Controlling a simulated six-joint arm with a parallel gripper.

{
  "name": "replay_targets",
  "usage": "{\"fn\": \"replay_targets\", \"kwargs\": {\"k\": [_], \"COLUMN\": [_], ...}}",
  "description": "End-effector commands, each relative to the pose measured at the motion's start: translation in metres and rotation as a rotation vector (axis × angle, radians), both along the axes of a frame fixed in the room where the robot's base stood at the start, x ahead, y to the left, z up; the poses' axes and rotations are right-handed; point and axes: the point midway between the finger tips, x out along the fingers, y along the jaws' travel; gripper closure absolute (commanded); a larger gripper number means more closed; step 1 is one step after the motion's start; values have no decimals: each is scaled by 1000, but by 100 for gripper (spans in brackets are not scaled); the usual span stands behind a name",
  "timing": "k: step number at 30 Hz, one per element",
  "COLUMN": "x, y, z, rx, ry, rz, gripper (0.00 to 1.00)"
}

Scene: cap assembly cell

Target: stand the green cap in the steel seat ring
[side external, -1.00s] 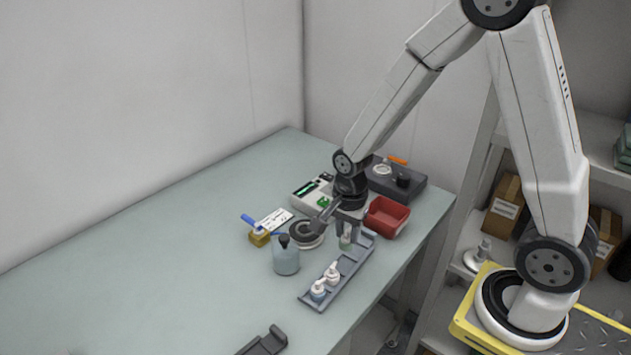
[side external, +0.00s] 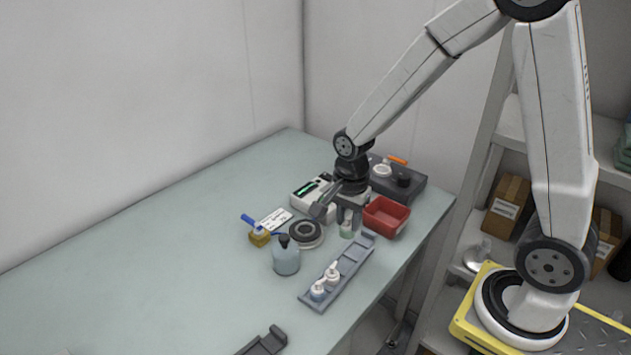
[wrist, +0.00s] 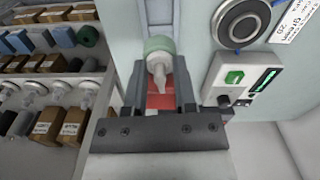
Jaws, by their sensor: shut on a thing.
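The green cap (side external: 347,230), with a white nozzle, is between the fingers of my gripper (side external: 348,222) in the side view. In the wrist view the cap (wrist: 160,46) sits between the fingertips of my gripper (wrist: 160,70), its nozzle toward the palm. My gripper is shut on it, near the far end of the grey rack. The steel seat ring (side external: 306,232), a round disc with a dark ring, lies to the left of the cap, apart from it. It also shows at the top of the wrist view (wrist: 241,22).
The grey rack (side external: 352,259) holds two other nozzled caps (side external: 332,274). A squat bottle (side external: 286,259) and a yellow block (side external: 259,238) stand near the ring. A red bin (side external: 386,217) and a white device (side external: 313,193) flank my gripper. The table's left side is clear.

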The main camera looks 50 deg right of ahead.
Motion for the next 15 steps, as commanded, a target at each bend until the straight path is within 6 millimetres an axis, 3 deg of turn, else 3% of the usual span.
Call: {"fn": "replay_targets", "kwargs": {"k": [8,15], "x": [9,40], "y": [-1,-4], "z": [0,2], "rx": [0,0], "ry": [1,0], "rz": [0,0], "gripper": [90,90]}}
